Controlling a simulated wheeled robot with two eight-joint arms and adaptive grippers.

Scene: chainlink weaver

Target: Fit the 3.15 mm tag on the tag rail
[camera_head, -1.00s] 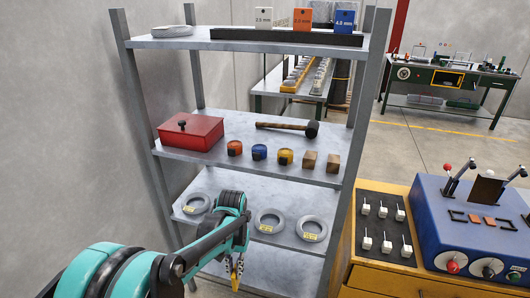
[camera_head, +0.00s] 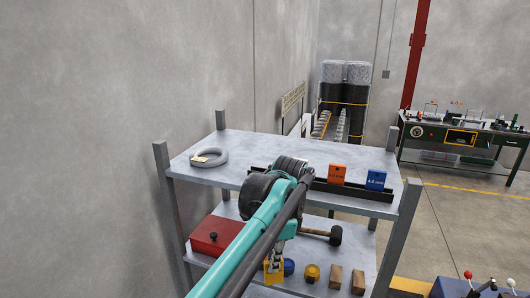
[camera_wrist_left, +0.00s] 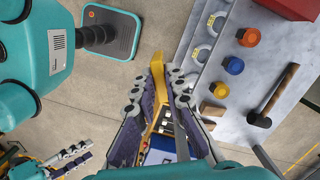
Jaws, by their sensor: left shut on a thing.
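The tag rail (camera_head: 355,190) is a dark bar on the top shelf, partly hidden behind my left arm. An orange tag (camera_head: 337,174) and a blue tag (camera_head: 376,180) stand upright in its right part. The white tag's place is hidden. My left gripper (camera_head: 275,262) is shut on a yellow tag (camera_head: 273,272), below the top shelf's front edge and in front of the middle shelf. The yellow tag also shows between the fingers in the left wrist view (camera_wrist_left: 158,85); its lettering is unreadable. My right gripper (camera_wrist_left: 70,160) shows small at the lower left there.
A grey ring (camera_head: 208,157) lies on the top shelf's left. The middle shelf holds a red box (camera_head: 214,236), a mallet (camera_head: 335,235), coloured tape-like rolls and wooden blocks (camera_head: 358,282). Grey shelf posts (camera_head: 405,230) bound the unit. The top shelf's front left is clear.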

